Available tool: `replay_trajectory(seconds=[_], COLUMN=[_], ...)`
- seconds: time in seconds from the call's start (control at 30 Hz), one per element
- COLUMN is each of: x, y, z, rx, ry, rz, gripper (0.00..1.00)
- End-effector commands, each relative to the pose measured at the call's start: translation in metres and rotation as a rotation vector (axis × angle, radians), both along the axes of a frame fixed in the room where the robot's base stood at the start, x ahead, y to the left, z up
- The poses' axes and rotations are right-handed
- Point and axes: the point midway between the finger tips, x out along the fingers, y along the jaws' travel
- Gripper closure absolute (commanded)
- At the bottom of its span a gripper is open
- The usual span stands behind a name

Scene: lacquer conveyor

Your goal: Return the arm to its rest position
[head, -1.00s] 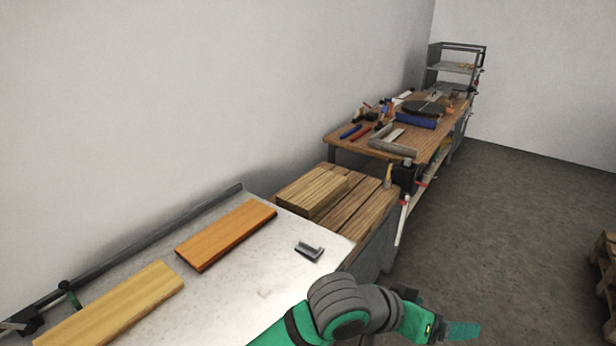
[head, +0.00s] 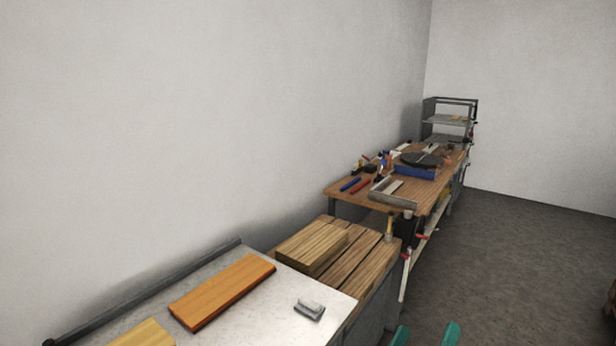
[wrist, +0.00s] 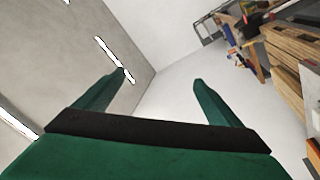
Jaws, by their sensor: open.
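My gripper (wrist: 160,80) is open in the wrist view, with its two green fingers spread apart and nothing between them. In the head view only its two green fingertips (head: 426,335) show at the bottom edge, right of the white-topped table. The rest of my arm is out of the head view. The fingers touch nothing that I can see.
The white table (head: 232,320) at lower left holds an orange board (head: 222,290), a pale board (head: 143,334) and a small metal bracket (head: 310,308). Stacked wood (head: 312,248) lies beyond, then a tool-covered workbench (head: 345,198).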

Motion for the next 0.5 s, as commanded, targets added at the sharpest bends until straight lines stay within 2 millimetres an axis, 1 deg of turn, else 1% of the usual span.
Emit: replay_trajectory(seconds=[0.03, 0.17, 0.27, 0.37, 0.5], x=[-0.003, -0.009, -0.019, -0.033, -0.059], y=[0.007, 0.028, 0.044, 0.06, 0.084], z=[-0.014, -0.046, -0.074, -0.103, -0.143], rx=[-0.018, -0.032, -0.026, -0.005, 0.053], ry=[0.02, 0.055, 0.086, 0.119, 0.163], rz=[0.039, 0.152, 0.235, 0.318, 0.423], gripper=[0.12, 0.12, 0.12, 0.12, 0.12])
